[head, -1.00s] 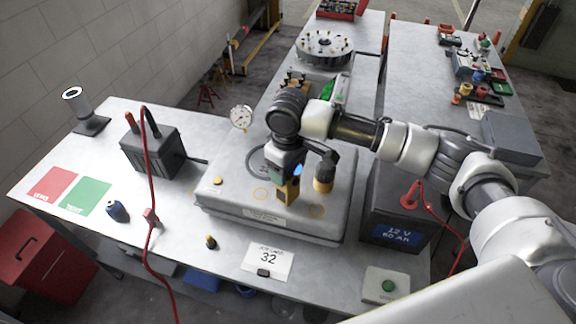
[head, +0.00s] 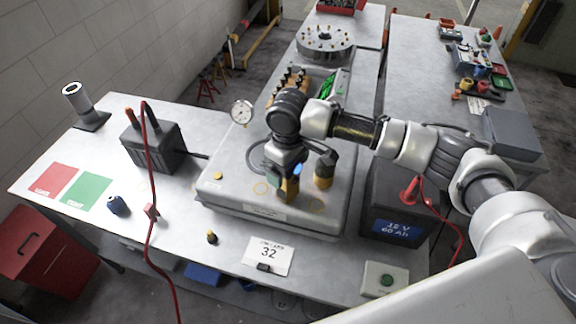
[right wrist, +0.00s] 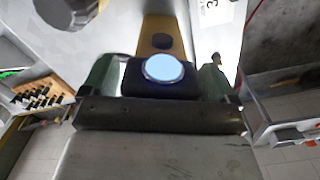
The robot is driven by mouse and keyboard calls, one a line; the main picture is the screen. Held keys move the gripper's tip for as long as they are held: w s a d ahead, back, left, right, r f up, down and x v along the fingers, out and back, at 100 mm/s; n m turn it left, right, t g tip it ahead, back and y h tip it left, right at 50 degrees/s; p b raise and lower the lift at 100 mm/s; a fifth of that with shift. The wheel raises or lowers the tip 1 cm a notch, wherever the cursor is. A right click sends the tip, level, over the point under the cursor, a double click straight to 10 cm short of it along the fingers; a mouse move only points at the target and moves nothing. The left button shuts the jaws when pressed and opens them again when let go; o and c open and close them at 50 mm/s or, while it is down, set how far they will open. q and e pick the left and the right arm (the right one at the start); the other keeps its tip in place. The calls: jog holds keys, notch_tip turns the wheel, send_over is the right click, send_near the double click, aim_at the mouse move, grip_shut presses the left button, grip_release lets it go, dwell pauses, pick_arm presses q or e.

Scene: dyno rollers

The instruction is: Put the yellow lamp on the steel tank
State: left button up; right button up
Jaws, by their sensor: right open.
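The yellow lamp (head: 289,188) has a dark head with a lit blue lens. It is on top of the broad grey steel tank (head: 228,193), near the middle; its foot seems to rest there, though the contact is hard to see. My right gripper (right wrist: 158,85) is above the tank, open, with its green-padded fingers on either side of the lamp head. In the right wrist view the lens (right wrist: 164,68) and the ochre body show between the fingers. My left gripper is not in view.
A black and amber fitting (head: 324,170) stands close right of the lamp. A dial gauge (head: 242,112) is at the tank's back left. A battery (head: 392,215) is at right, a dark box (head: 150,150) at left. A red cable crosses the front left.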

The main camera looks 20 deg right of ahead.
notch_tip(320, 180, up, 11)
jog(key=b, duration=0.3)
jog(key=shift+r+b, duration=0.15)
jog(key=shift+b, duration=0.2)
jog(key=shift+r, duration=0.35)
jog(key=shift+f, duration=0.1)
